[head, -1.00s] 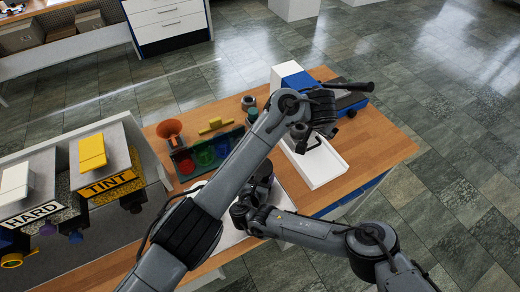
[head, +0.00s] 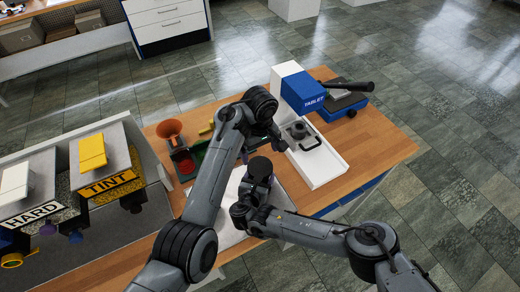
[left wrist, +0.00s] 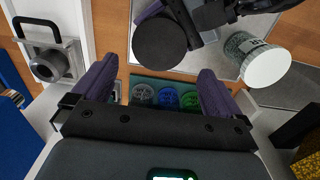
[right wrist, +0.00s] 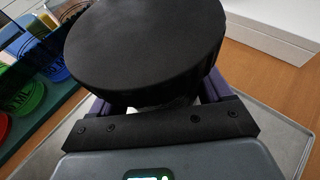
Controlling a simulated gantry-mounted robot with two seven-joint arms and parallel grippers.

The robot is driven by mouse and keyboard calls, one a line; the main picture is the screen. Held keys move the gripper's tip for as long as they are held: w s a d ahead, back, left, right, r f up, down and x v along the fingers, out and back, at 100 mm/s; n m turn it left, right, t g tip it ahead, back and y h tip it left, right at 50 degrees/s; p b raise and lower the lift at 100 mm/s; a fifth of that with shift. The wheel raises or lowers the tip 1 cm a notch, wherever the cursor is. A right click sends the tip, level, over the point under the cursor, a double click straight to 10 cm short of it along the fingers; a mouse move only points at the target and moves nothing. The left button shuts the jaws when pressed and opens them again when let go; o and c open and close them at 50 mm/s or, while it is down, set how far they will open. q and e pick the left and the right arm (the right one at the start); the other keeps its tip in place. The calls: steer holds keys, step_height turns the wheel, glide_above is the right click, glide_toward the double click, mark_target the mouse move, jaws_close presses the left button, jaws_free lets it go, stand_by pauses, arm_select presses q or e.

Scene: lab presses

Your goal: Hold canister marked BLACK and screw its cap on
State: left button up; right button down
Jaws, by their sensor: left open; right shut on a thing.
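A canister with a round black top (head: 258,168) stands at the grey mat in the head view. The black top shows large in the right wrist view (right wrist: 145,50) and as a disc in the left wrist view (left wrist: 160,42). A sliver of pale body shows under it. No BLACK marking is readable, and I cannot tell how tightly the top sits. My right gripper (head: 243,207) is shut on this canister, below the top. My left gripper (left wrist: 158,70) is open and empty. Its purple fingers are apart, with the black top between and beyond them in its view.
A white-topped speckled jar (left wrist: 262,62) is beside the held canister. A rack (head: 188,165) holds red, green and blue pots near an orange funnel (head: 170,130). The blue TABLET press (head: 303,92) and white tray (head: 325,165) with a metal die (head: 298,131) are right.

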mark_target(260, 167)
arm_select(q)
steer(key=shift+f, duration=0.1)
steer(key=shift+f, duration=3.9)
steer(key=c, duration=0.9)
steer(key=shift+o, duration=0.2)
steer(key=m, duration=0.9)
steer(key=shift+m, duration=0.3)
steer(key=m, duration=0.4)
steer(key=shift+m, duration=0.4)
steer(key=m, duration=0.2)
steer(key=shift+m, duration=0.4)
